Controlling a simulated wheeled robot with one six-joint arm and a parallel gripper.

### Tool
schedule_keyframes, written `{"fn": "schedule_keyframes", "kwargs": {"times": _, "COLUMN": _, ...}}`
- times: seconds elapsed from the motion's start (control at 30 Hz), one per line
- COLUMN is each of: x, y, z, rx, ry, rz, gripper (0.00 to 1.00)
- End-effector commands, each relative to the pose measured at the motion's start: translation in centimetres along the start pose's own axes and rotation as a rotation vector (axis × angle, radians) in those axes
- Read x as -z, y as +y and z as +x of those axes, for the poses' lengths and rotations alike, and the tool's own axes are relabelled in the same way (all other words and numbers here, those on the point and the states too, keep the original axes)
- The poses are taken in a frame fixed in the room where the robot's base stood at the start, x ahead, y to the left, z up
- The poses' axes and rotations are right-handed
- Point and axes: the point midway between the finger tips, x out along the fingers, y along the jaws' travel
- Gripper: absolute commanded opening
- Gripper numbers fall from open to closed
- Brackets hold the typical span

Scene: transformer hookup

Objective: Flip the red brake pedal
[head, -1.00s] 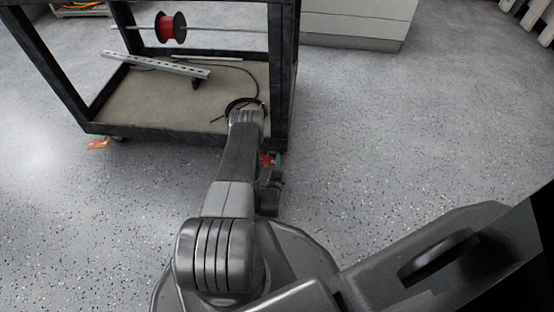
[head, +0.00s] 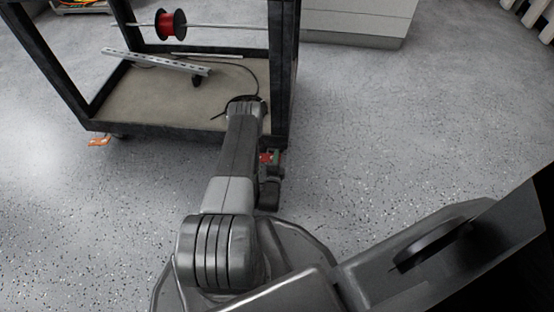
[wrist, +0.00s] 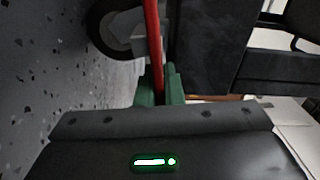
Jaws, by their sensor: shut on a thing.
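The red brake pedal (wrist: 153,45) shows in the wrist view as a narrow red bar running up from between my green fingertips. My gripper (wrist: 160,88) is shut on it, with one finger on each side. A dark caster wheel (wrist: 108,32) is just left of the pedal. In the head view my arm reaches toward the front right corner of the cart, and a small red patch (head: 266,158) shows beside the wrist, low by the cart's right post. Most of the pedal and gripper are hidden there by my arm.
The black-framed cart (head: 180,127) stands ahead, its lower shelf holding a metal rail (head: 165,64) and a black cable (head: 240,70). A red spool (head: 171,24) hangs on a rod. An orange pedal (head: 100,141) is at the cart's left. Floor to the right is clear.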

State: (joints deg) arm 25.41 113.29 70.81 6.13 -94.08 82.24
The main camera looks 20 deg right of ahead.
Motion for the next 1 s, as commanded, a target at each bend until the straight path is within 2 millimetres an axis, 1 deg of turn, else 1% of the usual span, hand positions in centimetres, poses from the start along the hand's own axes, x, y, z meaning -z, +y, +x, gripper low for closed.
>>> {"fn": "schedule_keyframes", "kwargs": {"times": 0.1, "x": -0.1, "y": -0.31, "z": 0.02, "rx": -0.001, "ry": 0.0, "rz": -0.068, "gripper": 0.0}}
{"fn": "schedule_keyframes", "kwargs": {"times": 0.2, "x": -0.14, "y": -0.42, "z": 0.02, "rx": 0.0, "ry": 0.0, "rz": -0.096, "gripper": 0.0}}
{"fn": "schedule_keyframes", "kwargs": {"times": 0.5, "x": -0.15, "y": -0.45, "z": 0.02, "rx": 0.0, "ry": -0.001, "rz": -0.101, "gripper": 0.0}}
{"fn": "schedule_keyframes", "kwargs": {"times": 0.53, "x": -0.15, "y": -0.45, "z": 0.02, "rx": 0.0, "ry": -0.001, "rz": -0.101, "gripper": 0.11}}
{"fn": "schedule_keyframes", "kwargs": {"times": 0.6, "x": -0.15, "y": -0.45, "z": 0.02, "rx": 0.0, "ry": -0.001, "rz": -0.101, "gripper": 0.25}}
{"fn": "schedule_keyframes", "kwargs": {"times": 0.63, "x": -0.15, "y": -0.45, "z": 0.03, "rx": 0.0, "ry": -0.001, "rz": -0.1, "gripper": 0.29}}
{"fn": "schedule_keyframes", "kwargs": {"times": 1.0, "x": -0.18, "y": -0.43, "z": 0.17, "rx": 0.0, "ry": -0.001, "rz": -0.099, "gripper": 0.29}}
